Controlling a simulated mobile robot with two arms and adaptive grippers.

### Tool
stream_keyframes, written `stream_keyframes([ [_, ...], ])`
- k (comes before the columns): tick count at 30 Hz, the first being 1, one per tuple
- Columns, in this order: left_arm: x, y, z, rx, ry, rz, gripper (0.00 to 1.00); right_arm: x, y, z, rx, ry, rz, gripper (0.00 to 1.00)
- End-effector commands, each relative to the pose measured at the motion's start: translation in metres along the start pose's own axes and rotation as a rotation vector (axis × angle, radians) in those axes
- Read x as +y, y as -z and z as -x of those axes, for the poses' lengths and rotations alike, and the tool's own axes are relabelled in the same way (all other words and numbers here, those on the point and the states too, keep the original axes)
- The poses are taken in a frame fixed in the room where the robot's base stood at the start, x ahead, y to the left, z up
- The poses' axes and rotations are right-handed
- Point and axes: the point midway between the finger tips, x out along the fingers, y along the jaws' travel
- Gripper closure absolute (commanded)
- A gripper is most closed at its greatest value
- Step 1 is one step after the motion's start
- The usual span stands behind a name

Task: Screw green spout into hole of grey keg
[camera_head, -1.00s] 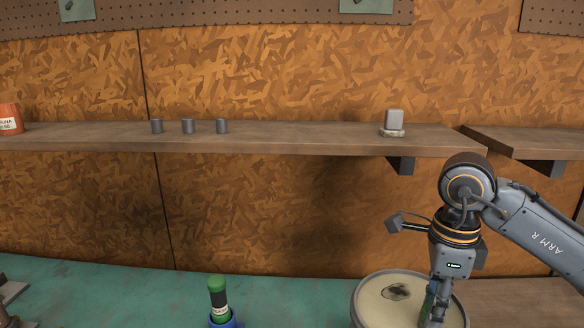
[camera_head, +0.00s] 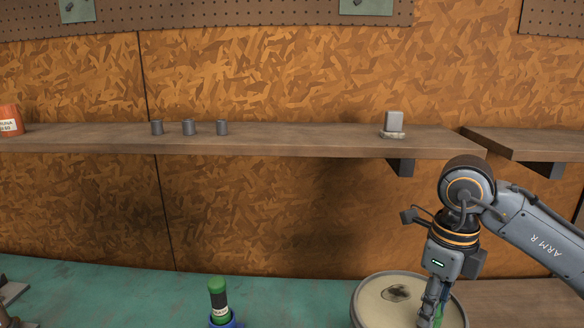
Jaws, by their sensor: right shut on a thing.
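The grey keg (camera_head: 375,304) stands at the bottom right, cut off by the picture's lower edge. It has a grey rim and a beige top with a dark irregular patch (camera_head: 397,293); I cannot tell whether this is a stain. My right gripper (camera_head: 432,312) points down over the right part of the keg's top. It is shut on the green spout (camera_head: 438,316), which shows only as a bit of green by the fingers. The spout's lower end and the keg's hole are hidden. My left gripper is not in view.
A green bottle (camera_head: 217,286) with a dark band stands in a blue holder (camera_head: 221,322) on the green bench (camera_head: 120,290).

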Motion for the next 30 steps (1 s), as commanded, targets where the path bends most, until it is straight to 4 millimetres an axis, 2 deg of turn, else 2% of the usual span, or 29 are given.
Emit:
stream_keyframes([
  [6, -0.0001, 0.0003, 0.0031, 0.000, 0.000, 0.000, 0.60, 0.0005, 0.0003, -0.0006, 0.003, -0.001, -0.272, 0.95],
  [9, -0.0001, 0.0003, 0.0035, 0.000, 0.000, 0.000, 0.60, 0.0005, 0.0002, -0.0008, 0.002, -0.001, -0.341, 0.95],
  [21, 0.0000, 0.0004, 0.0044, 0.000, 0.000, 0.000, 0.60, 0.0004, 0.0003, -0.0008, 0.002, -0.001, -0.407, 0.95],
  [22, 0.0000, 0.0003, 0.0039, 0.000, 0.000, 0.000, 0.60, 0.0004, 0.0002, -0.0011, 0.002, -0.001, -0.402, 0.62],
  [30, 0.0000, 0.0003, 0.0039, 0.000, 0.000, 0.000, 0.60, 0.0002, 0.0001, -0.0006, 0.001, 0.000, -0.399, 0.60],
])
